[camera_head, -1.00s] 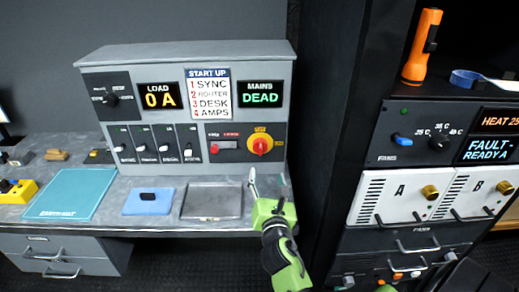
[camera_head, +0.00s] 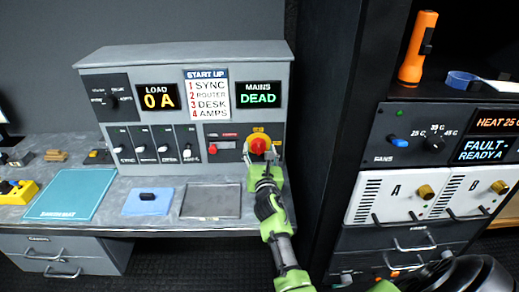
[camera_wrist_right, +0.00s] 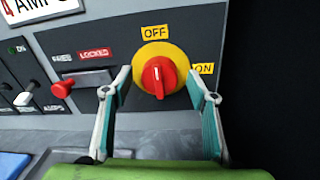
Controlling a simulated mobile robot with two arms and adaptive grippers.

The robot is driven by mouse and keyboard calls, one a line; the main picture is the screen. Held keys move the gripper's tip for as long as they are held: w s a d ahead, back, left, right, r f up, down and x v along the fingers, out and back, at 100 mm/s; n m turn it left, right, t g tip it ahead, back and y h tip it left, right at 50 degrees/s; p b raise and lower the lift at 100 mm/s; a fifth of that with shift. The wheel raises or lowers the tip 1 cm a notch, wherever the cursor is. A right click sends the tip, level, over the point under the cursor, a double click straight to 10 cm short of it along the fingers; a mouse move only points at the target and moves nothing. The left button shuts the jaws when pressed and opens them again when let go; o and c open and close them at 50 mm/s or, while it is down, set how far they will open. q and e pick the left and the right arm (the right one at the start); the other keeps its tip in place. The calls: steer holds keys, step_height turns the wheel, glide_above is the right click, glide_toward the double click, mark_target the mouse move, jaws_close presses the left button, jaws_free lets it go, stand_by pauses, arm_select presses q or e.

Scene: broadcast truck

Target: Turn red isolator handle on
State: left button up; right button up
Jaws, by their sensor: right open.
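The red isolator handle (camera_head: 258,145) sits on a round yellow plate at the lower right of the grey control panel (camera_head: 187,55). In the right wrist view the red handle (camera_wrist_right: 159,77) stands upright, in line with the OFF label (camera_wrist_right: 155,32); the ON label (camera_wrist_right: 203,69) is to its right. My right gripper (camera_head: 260,154) is open in front of the handle. In the right wrist view its fingers (camera_wrist_right: 160,88) are spread to the left and right of the handle, with clear gaps. My left gripper is not in view.
A small red key or knob (camera_wrist_right: 62,88) is left of the handle beside a LOCKED label. The MAINS display (camera_head: 258,94) reads DEAD and the LOAD display (camera_head: 158,97) reads 0 A. A dark rack (camera_head: 430,140) stands close on the right. A grey tray (camera_head: 212,201) lies on the desk.

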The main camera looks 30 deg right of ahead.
steer(key=shift+w+d, duration=0.25)
steer(key=shift+w, duration=0.1)
steer(key=c, duration=1.1)
